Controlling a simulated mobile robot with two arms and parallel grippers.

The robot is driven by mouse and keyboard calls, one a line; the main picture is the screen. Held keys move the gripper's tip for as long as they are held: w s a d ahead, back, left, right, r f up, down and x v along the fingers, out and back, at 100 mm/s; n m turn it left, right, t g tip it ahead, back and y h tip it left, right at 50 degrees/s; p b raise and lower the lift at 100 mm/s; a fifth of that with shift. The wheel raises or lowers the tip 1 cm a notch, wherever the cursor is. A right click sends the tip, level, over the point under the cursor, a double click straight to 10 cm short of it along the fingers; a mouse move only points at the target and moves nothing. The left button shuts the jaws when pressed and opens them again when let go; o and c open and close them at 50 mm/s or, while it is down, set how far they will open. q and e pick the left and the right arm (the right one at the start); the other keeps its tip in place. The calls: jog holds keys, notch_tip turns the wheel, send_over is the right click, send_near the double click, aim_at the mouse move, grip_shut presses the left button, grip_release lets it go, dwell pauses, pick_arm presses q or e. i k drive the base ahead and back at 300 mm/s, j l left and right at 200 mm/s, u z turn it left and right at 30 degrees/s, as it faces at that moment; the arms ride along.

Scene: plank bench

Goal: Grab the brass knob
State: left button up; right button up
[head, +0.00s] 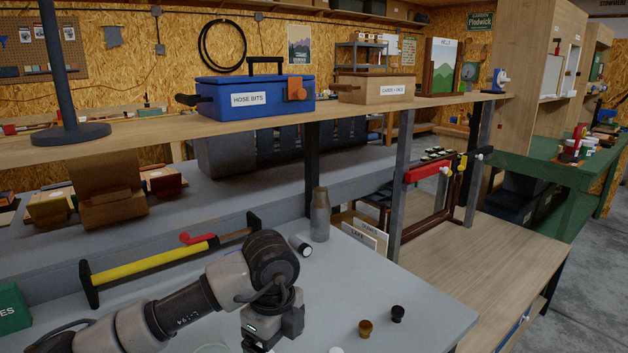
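A small brass-brown knob (366,328) stands on the grey bench top (425,318) near its front right. A similar black knob (398,314) stands just right of it and slightly farther back. My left gripper (268,332) points down over the bench, to the left of the brass knob and apart from it. Its fingers are not clear at the bottom of the picture, so I cannot tell whether it is open or shut. My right gripper is not in view.
A grey bottle (320,215) stands behind the knobs. A yellow bar clamp (150,262) lies behind my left arm. A white object (336,350) is cut off at the bottom edge. A shelf with a blue toolbox (250,98) spans above the bench. Bench around the knobs is clear.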

aim_at(365, 327)
jog(key=k+l, duration=0.95)
jog(key=l, duration=0.15)
